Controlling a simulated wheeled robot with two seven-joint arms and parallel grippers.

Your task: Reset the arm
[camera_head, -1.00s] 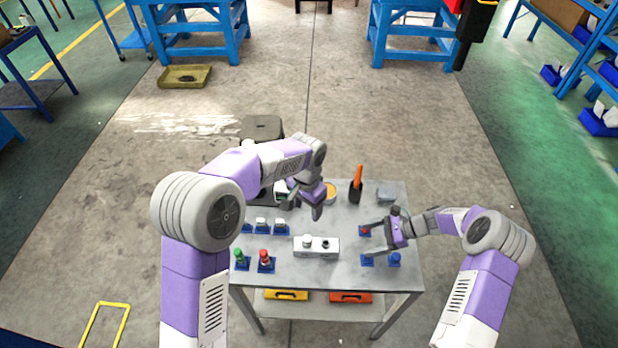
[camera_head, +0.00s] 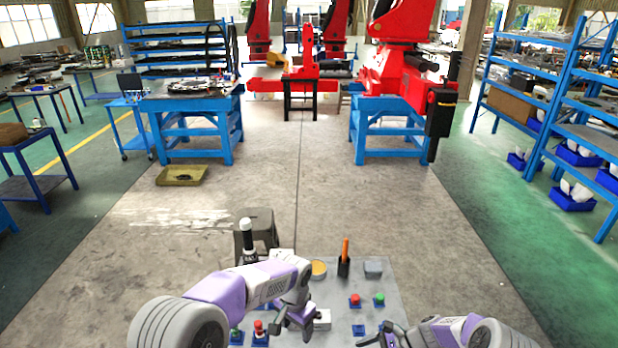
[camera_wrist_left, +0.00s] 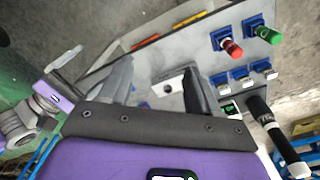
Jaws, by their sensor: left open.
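My left gripper (camera_head: 295,332) hangs over the left middle of the grey table (camera_head: 330,289), its fingers apart and empty. In the left wrist view its fingers (camera_wrist_left: 158,88) stand either side of a white box (camera_wrist_left: 168,90) seen beyond them. My right gripper (camera_head: 378,342) is at the bottom edge of the head view, partly cut off; its fingers look apart with nothing between them. It also shows at the left of the left wrist view (camera_wrist_left: 62,78). My left arm hides part of the table's left side.
Another red piece (camera_head: 259,328) is left of my left gripper. A stool (camera_head: 257,227) is behind the table.

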